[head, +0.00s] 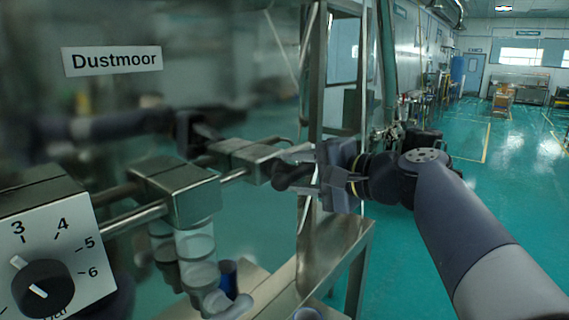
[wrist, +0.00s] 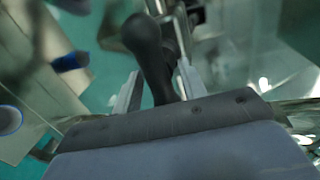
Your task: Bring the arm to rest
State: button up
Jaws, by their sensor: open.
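My gripper (head: 312,178) is at the middle of the head view, at the end of my arm, which reaches in from the right. In the wrist view its two pale fingers (wrist: 158,92) stand apart. A black rounded handle (wrist: 146,45) shows between and beyond them; it also appears in the head view (head: 292,176), at the end of a steel rail. The fingers are not closed on it; whether they touch it I cannot tell. The rail carries a steel clamp block (head: 180,190) on the machine's front.
A dial knob (head: 42,288) with numbers is at lower left, below a "Dustmoor" label (head: 112,61) on a shiny panel that mirrors my arm. A blue cup (head: 228,278) stands below the rails. A steel frame post (head: 313,80) rises behind the gripper. Open green floor (head: 510,190) lies right.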

jog(key=shift+w+n+b, duration=0.1)
jog(key=shift+n+b, duration=0.35)
jog(key=shift+n, duration=0.05)
jog(key=shift+s+r+n+t+b, duration=0.2)
jog(key=shift+n+t+b, duration=0.1)
jog(key=shift+n, duration=0.6)
jog(key=shift+r+n+t+h, duration=0.1)
jog(key=shift+n+t+h, duration=0.2)
jog(key=shift+n, duration=0.7)
